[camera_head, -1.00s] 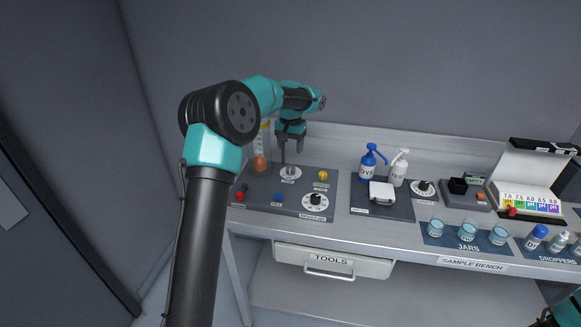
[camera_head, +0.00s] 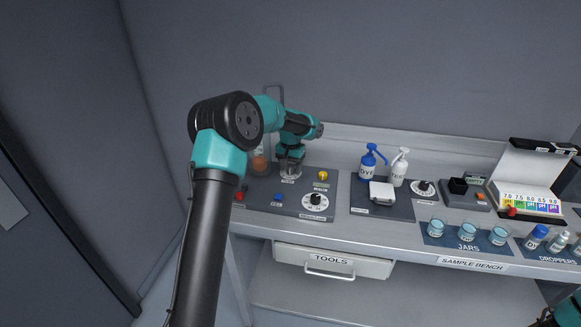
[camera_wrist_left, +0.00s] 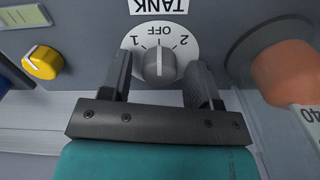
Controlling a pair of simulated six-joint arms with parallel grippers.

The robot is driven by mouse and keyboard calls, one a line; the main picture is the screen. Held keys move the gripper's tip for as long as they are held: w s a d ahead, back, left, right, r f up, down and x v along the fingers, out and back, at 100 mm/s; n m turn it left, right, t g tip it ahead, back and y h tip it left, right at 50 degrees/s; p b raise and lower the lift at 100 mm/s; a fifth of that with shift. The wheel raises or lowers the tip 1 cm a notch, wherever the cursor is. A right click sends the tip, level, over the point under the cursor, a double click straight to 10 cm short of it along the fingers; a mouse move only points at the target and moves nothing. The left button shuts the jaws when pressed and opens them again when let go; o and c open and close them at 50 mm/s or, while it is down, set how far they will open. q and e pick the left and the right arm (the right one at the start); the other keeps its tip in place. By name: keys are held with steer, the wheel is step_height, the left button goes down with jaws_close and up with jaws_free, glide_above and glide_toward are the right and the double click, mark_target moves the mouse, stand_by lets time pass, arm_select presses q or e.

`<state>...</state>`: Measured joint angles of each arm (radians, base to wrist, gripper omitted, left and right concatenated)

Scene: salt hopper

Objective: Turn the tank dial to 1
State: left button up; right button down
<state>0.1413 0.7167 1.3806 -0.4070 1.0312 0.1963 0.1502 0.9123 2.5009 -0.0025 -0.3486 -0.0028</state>
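The tank dial (camera_wrist_left: 159,63) is a grey knob on a white disc marked 1, OFF and 2, under a TANK label (camera_wrist_left: 160,6) that reads upside down in the left wrist view. The knob seems to point at OFF. My left gripper (camera_wrist_left: 160,78) is open, with one finger on each side of the knob and gaps visible between. In the head view the left gripper (camera_head: 290,160) is down over the dial's white disc (camera_head: 291,173), hiding most of the knob. Of my right arm, only a teal part shows at the bottom right corner; its fingers are not visible.
The dark panel also holds a yellow knob (camera_head: 323,176), a second dial (camera_head: 315,202), a blue button (camera_head: 278,197) and a red button (camera_head: 239,196). An orange-filled vessel (camera_wrist_left: 288,72) stands close to the gripper. Bottles (camera_head: 368,164) and jars (camera_head: 468,231) sit farther right.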

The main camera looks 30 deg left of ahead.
arm_select(q)
steer(key=c, duration=0.8)
steer(key=shift+n, duration=0.5)
steer(key=n, duration=0.3)
steer(key=shift+n, duration=0.3)
steer(key=shift+d+n, duration=0.1)
steer(key=shift+n, duration=2.2)
steer(key=o, duration=0.9)
steer(key=shift+r, duration=0.1)
